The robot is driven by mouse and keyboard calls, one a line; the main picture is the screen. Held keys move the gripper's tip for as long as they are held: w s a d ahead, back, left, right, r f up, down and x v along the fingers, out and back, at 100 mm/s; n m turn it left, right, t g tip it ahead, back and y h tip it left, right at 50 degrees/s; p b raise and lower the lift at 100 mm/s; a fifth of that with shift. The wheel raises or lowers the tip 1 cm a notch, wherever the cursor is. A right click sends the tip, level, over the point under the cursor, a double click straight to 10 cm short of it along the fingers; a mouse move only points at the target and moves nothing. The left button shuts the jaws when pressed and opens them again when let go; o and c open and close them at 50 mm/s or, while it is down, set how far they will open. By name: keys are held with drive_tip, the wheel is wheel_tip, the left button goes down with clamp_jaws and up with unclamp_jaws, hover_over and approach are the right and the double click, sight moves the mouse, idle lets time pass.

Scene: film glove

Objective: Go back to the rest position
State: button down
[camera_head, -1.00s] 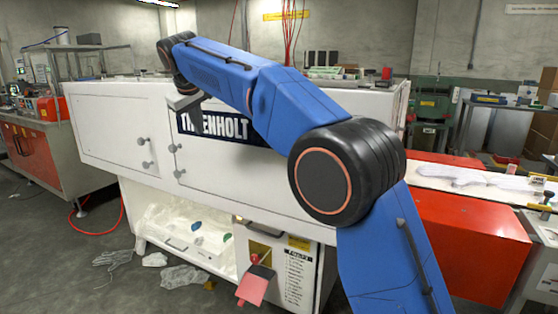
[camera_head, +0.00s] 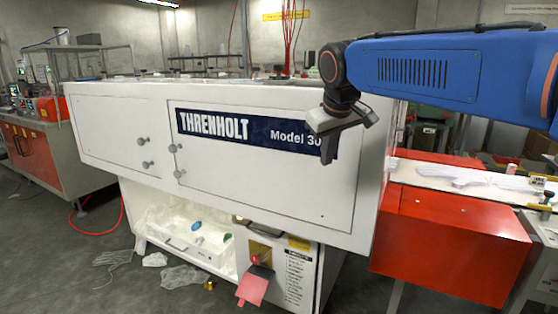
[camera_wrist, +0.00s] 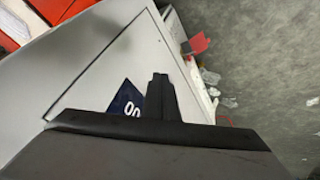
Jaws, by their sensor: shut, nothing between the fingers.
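My gripper (camera_head: 327,150) hangs from the end of my blue arm at the upper right in the head view, in front of the right end of the dark "THRENHOLT Model 30" label. Its fingers point down and are together, with nothing held. In the wrist view the closed fingers (camera_wrist: 160,95) show as one dark block over the white machine panel. The white machine (camera_head: 270,190) fills the middle of the head view and also shows in the wrist view (camera_wrist: 90,70).
A red box (camera_head: 455,240) and a conveyor with white gloves (camera_head: 470,180) stand at the right. A red switch with a pink tag (camera_head: 255,285) hangs on the machine's lower front. Clear plastic bags (camera_head: 185,277) lie on the floor, which is otherwise open at the lower left.

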drive_tip(key=s+d+f+m, duration=0.1)
drive_tip(key=s+d+f, duration=0.4)
drive_tip(key=s+f, duration=0.3)
drive_tip(key=s+d+f+m, duration=0.2)
drive_tip(key=s+d+f, duration=0.4)
drive_tip(key=s, duration=0.6)
drive_tip(key=s+d+f+m, duration=0.2)
drive_tip(key=s+d+f, duration=0.3)
drive_tip(key=s+f, duration=0.5)
drive_tip(key=shift+d+f+g, duration=0.15)
drive_tip(key=shift+d+g, duration=0.15)
